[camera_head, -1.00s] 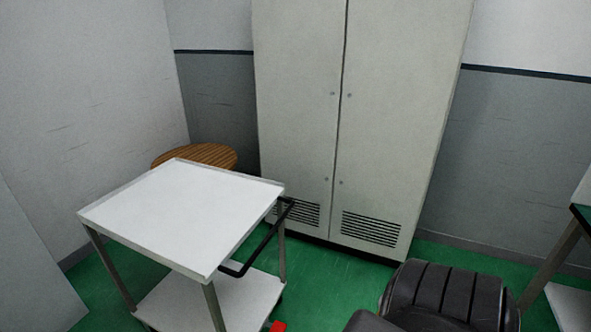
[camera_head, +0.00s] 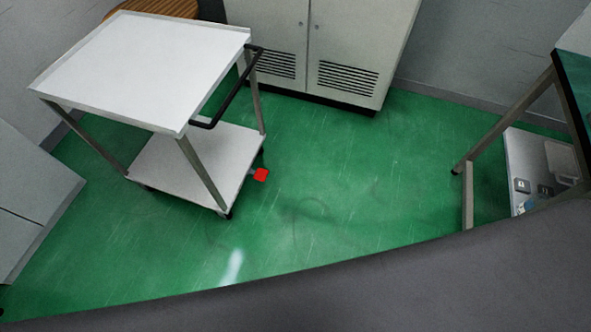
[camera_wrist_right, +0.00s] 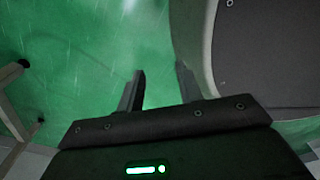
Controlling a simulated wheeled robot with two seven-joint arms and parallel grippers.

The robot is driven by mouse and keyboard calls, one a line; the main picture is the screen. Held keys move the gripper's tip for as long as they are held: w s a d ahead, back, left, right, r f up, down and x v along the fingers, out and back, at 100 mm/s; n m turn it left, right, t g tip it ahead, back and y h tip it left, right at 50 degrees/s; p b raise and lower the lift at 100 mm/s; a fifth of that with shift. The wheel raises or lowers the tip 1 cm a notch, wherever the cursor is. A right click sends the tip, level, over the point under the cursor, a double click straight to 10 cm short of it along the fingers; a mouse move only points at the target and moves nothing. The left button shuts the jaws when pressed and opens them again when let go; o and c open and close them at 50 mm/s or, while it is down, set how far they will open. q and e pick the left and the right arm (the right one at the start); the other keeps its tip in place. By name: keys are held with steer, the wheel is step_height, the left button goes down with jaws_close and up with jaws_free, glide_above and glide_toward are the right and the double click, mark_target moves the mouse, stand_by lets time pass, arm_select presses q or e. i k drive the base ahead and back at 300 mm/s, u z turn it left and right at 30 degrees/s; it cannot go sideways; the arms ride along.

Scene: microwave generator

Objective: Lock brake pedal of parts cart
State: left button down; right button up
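The parts cart (camera_head: 150,62) stands at the left in the head view, with a white top tray, a white lower shelf and a black push handle (camera_head: 232,92) on its right side. The red brake pedal (camera_head: 261,174) sticks out low at the cart's right side, near a wheel, just above the green floor. In the right wrist view my right gripper (camera_wrist_right: 160,80) shows two dark fingers apart, with nothing between them but floor. It does not show in the head view. My left gripper is in neither view.
A grey cabinet (camera_head: 322,45) stands behind the cart and a round wooden table (camera_head: 150,8) at the back left. A workbench (camera_head: 560,90) with a lower shelf is at the right. The green floor (camera_head: 340,190) between cart and workbench is clear.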

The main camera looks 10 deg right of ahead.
mark_target(260, 175)
steer(key=i, duration=0.5)
steer(key=u, duration=1.85)
steer(key=k, duration=1.05)
steer(key=z, duration=1.55)
steer(key=i, duration=0.7)
